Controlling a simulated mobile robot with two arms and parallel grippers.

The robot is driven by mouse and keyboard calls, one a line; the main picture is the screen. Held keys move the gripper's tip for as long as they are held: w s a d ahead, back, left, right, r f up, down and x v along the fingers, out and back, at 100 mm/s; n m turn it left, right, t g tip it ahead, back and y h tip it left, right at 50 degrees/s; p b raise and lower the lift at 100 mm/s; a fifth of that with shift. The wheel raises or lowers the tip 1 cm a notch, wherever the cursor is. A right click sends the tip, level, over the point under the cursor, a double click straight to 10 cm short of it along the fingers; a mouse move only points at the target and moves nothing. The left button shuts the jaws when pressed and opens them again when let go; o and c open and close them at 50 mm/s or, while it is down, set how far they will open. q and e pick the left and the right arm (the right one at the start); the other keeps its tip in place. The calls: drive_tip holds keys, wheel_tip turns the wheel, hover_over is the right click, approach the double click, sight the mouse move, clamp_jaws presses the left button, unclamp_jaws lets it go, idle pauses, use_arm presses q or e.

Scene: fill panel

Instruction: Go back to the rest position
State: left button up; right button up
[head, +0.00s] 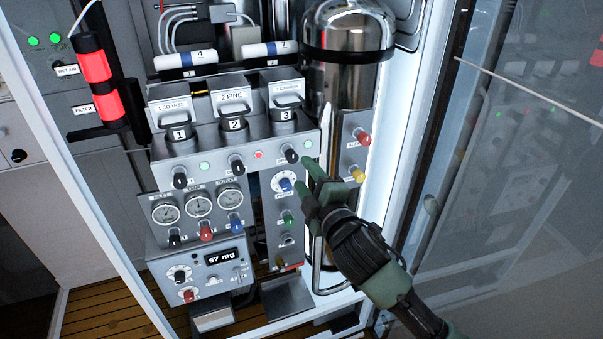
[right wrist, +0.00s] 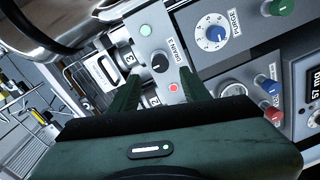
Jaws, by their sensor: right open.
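My right gripper (head: 311,188) is open and empty in front of the fill panel (head: 262,205). In the head view its green fingers are near the black drain 3 knob (head: 291,156) and the white-and-blue purge dial (head: 284,184). In the right wrist view the gripper's two fingers (right wrist: 154,88) stand apart, with the drain 3 knob (right wrist: 158,62) between and beyond them. Nothing is held between them. I cannot tell whether a fingertip touches the panel. My left gripper is not in either view.
A steel cylinder (head: 338,75) stands at the panel's right, beside a white door frame (head: 418,130) and a glass door (head: 510,150). Gauges (head: 199,203) and a "57 mg" display (head: 223,257) sit lower left. A red-and-black canister (head: 95,68) hangs at the left.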

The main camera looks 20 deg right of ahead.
idle(0.4)
drive_tip(key=s+d+f+m+g, duration=0.1)
drive_tip(key=f+g, duration=0.1)
drive_tip(key=f, duration=0.9)
drive_tip(key=s+d+f+m+g+b, duration=0.1)
drive_tip(key=f+m+g, duration=0.1)
drive_tip(key=f, duration=0.9)
drive_tip(key=s+d+f+m+g, duration=0.1)
drive_tip(key=d+f+g, duration=0.1)
drive_tip(key=f, duration=0.9)
drive_tip(key=s+f+m+g+b, duration=0.1)
drive_tip(key=s+f+m+g, duration=0.1)
drive_tip(key=s+f, duration=0.65)
drive_tip(key=s+f+m+g, duration=0.2)
drive_tip(key=s+f, duration=0.4)
drive_tip(key=f, duration=0.6)
drive_tip(key=s+f+m+g, duration=0.1)
drive_tip(key=s+f, duration=0.4)
drive_tip(key=s, duration=0.6)
drive_tip(key=s+f+m+g+b, duration=0.1)
drive_tip(key=s+f+m+g, duration=0.1)
drive_tip(key=s+f, duration=0.4)
drive_tip(key=s+f+m+g, duration=0.1)
drive_tip(key=s+f+g, duration=0.2)
drive_tip(key=s, duration=1.4)
wheel_tip(320, 180, down, 3)
drive_tip(key=shift+a+f+m+h, duration=0.15)
drive_tip(key=shift+a+m+h, duration=0.15)
drive_tip(key=shift+a+m, duration=0.15)
